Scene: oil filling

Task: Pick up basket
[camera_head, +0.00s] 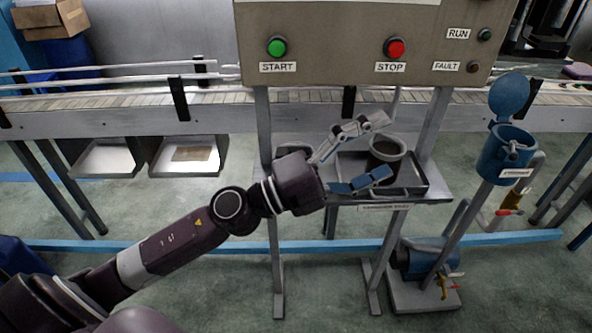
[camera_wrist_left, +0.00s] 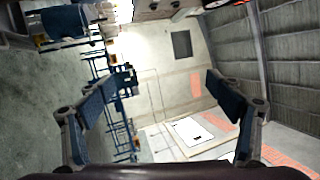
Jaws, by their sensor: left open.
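The basket seems to be the dark grey, round, open-topped vessel (camera_head: 386,152) standing upright on a tray (camera_head: 428,188) under the control panel. My left gripper (camera_head: 376,147) reaches in from the left and is open. In the head view one finger shows above-left of the basket and the other in front of its lower part. How far apart they are in depth I cannot tell. In the left wrist view the spread fingers of the left gripper (camera_wrist_left: 165,95) have nothing between them, and the basket does not show there. My right gripper is not in view.
The control panel (camera_head: 340,45) with START and STOP buttons hangs above the tray, and its posts flank it. A blue lidded filler cup (camera_head: 505,155) on a pipe stands to the right. A conveyor (camera_head: 130,115) runs behind. The floor in front is clear.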

